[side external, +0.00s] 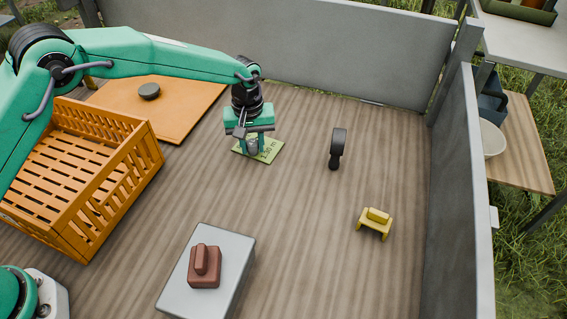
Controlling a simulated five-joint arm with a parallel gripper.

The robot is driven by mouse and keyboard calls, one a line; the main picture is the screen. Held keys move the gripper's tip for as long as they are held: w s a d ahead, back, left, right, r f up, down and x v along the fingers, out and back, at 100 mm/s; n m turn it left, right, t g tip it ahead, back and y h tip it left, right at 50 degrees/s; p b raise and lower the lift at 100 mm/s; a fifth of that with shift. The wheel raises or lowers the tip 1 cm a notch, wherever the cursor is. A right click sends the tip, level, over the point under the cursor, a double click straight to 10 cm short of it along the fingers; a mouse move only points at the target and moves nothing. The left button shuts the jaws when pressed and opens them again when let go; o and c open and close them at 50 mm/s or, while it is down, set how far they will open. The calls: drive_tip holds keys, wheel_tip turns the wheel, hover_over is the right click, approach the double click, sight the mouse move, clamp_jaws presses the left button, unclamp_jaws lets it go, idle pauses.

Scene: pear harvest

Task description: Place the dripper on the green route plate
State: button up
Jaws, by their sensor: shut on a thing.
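The green route plate (240,151) lies flat on the wooden floor near the back middle, with dark lettering on it. My gripper (253,147) points down over the plate's left part and is shut on a small grey piece (253,149), which appears to be the dripper. The jaws hide much of the piece. It is at or just above the plate; I cannot tell if it touches.
An orange slatted crate (130,185) stands at left. Behind it, an orange board (185,110) bears a dark round piece (149,91).

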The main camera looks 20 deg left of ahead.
sight(251, 143)
drive_tip(key=shift+f, duration=0.15)
drive_tip(key=o, duration=0.9)
drive_tip(key=shift+o, duration=0.2)
wheel_tip(251, 143, up, 12)
drive_tip(key=shift+r, duration=0.2)
drive_tip(key=shift+s, duration=0.1)
